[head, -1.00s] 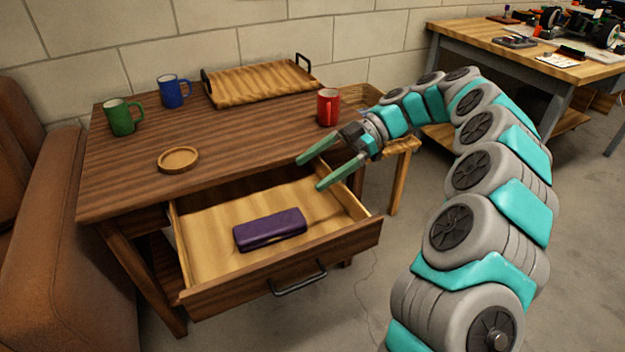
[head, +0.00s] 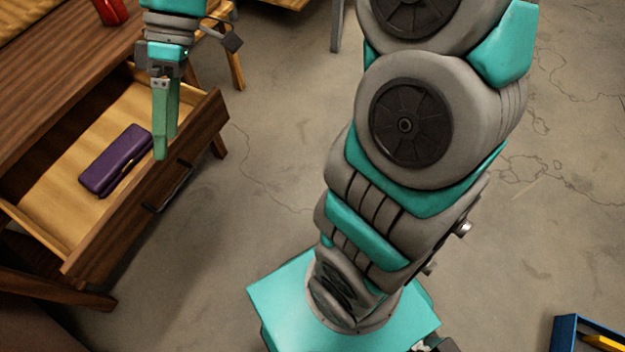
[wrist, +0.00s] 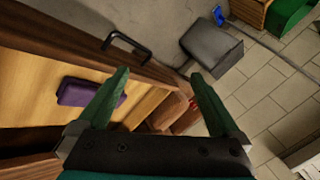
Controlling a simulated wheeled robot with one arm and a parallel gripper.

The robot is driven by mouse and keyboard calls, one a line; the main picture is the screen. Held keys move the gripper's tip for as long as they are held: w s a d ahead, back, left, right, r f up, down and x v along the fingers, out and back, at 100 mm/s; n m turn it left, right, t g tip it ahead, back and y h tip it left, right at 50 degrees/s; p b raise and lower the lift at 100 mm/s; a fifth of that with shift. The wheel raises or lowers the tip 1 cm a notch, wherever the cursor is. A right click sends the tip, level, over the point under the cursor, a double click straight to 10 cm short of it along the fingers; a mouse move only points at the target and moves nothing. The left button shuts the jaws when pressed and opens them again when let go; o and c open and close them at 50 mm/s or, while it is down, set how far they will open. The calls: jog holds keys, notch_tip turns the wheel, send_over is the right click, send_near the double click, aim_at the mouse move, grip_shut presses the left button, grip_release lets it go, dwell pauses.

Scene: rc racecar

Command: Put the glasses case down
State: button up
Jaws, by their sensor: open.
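The purple glasses case (head: 116,161) lies flat inside the open wooden drawer (head: 60,190), on its light wood bottom. It also shows in the wrist view (wrist: 84,92), partly behind one green finger. My gripper (head: 166,150) points down near the drawer's front panel, to the right of the case. Its jaws are apart and empty in the wrist view (wrist: 168,92). In the head view the two fingers overlap, so the gap hardly shows. No finger appears to hold the case.
The drawer's front panel (head: 165,185) stands up beside my gripper. The brown table (head: 40,90) is behind it, with a red mug (head: 111,11) at its edge. A blue box (head: 580,335) is on the floor at lower right. Much of the concrete floor is clear.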

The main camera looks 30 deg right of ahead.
jog(key=s+d+f+m+t+h, duration=0.1)
jog(key=s+d+f+m+h, duration=0.2)
jog(key=s+d+m, duration=0.4)
jog(key=s+d+f+m+t+h, duration=0.2)
jog(key=s+d+f+m+h, duration=0.1)
jog(key=s+d+f+m, duration=0.3)
jog(key=s+d, duration=0.2)
jog(key=d, duration=0.1)
jog(key=shift+m, duration=0.4)
jog(key=shift+s+a, duration=0.1)
jog(key=shift+c, duration=0.2)
